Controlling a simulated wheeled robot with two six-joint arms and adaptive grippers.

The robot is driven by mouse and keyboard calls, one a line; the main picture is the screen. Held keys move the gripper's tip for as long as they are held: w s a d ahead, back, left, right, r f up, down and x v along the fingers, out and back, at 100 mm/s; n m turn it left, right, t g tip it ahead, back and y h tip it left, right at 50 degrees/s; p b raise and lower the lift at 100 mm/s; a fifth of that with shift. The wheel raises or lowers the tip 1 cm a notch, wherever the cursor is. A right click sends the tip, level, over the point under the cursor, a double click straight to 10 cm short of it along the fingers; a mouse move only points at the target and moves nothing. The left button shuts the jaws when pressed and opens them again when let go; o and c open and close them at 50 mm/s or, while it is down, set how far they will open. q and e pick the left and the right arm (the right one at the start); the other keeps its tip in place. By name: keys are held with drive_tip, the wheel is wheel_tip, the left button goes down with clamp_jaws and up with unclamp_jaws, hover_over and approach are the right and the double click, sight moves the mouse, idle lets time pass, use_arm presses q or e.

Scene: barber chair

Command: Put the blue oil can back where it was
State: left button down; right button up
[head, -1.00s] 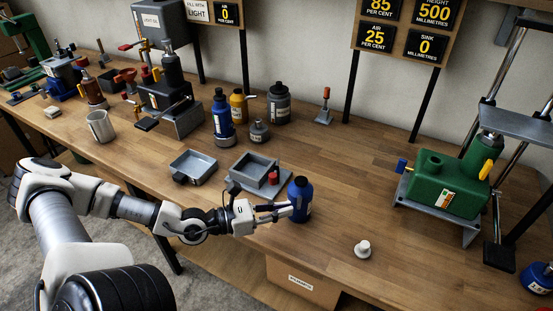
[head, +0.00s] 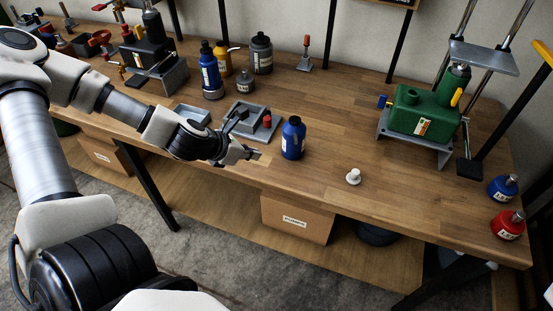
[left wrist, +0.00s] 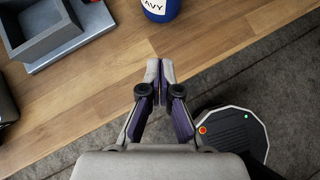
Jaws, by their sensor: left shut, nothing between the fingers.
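A dark blue can with a black cap and white label (head: 293,138) stands upright on the bench, right of the grey square-holed block. Its lower part shows at the top of the left wrist view (left wrist: 160,8), with "AVY" on the label. My left gripper (head: 256,154) is at the bench's front edge, left of the can and apart from it. In the left wrist view its fingertips (left wrist: 160,68) are together with nothing between them. A squat blue can with a grey top (head: 502,189) stands at the bench's right end. My right gripper is not seen.
The grey block (head: 243,107) and a grey tray (head: 188,112) lie behind my left gripper. A white knob (head: 353,177) is right of the can. A green machine (head: 425,115) and a red can (head: 508,225) are farther right. Bare bench lies between the knob and the machine.

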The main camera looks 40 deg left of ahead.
sight(285, 152)
use_arm(q)
drive_tip(key=b+x, duration=0.1)
drive_tip(key=x, duration=0.1)
drive_tip(key=b+x, duration=0.4)
drive_tip(key=shift+s+f, duration=0.3)
drive_tip(key=w, duration=0.2)
drive_tip(key=w+d+b, duration=0.1)
drive_tip(key=shift+w+r, duration=0.15)
drive_tip(key=shift+w, duration=0.2)
drive_tip(key=shift+w+d+r, duration=0.15)
drive_tip(key=shift+w+d, duration=0.05)
drive_tip(key=shift+w, duration=0.1)
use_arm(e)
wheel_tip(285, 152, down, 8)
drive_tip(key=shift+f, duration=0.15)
